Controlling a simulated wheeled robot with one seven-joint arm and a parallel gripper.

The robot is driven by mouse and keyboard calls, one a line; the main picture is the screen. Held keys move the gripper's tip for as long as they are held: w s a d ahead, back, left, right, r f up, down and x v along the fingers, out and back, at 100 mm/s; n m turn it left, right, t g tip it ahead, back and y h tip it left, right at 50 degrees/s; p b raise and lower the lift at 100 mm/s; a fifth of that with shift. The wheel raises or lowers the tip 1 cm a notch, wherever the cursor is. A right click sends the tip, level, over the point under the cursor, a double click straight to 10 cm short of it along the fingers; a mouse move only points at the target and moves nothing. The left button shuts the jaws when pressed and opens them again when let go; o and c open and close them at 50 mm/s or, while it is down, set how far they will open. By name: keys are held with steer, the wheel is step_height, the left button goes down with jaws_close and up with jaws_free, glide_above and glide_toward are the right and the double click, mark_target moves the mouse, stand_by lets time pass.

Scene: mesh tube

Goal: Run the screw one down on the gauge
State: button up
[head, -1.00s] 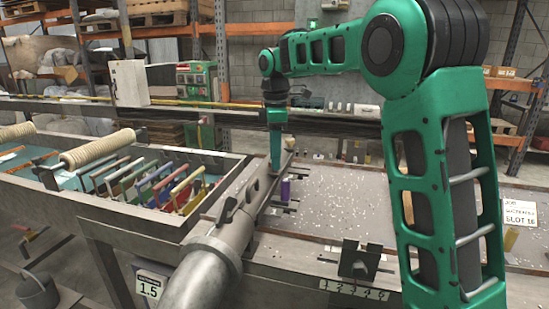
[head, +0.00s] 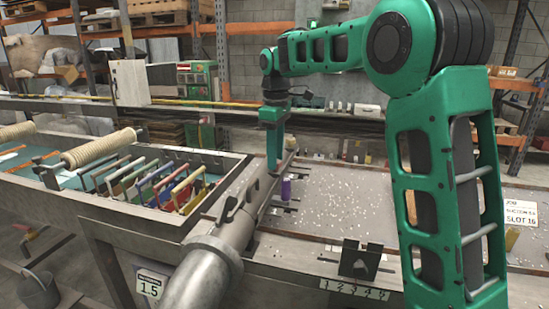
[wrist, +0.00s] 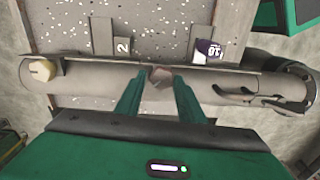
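My gripper (head: 274,166) is at the far part of the grey pipe, its fingers pointing down. In the wrist view its two green fingers (wrist: 160,82) stand apart over the pipe (wrist: 90,85), with a small brownish angular piece (wrist: 160,76) between the tips. This piece may be the screw; whether the fingers press on it is unclear. I cannot tell which marking is the gauge.
A bin (head: 205,225) holding several coloured frames stands left of the pipe. A speckled tabletop (head: 345,205) is mostly clear. A cream knob (wrist: 40,70) sits at the pipe's left in the wrist view.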

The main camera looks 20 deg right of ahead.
steer(key=shift+o, duration=0.7)
step_height(320, 180, up, 11)
steer(key=shift+f, duration=0.2)
stand_by(1.9)
step_height(320, 180, down, 11)
steer(key=n, duration=0.6)
steer(key=shift+r, duration=0.1)
stand_by(0.4)
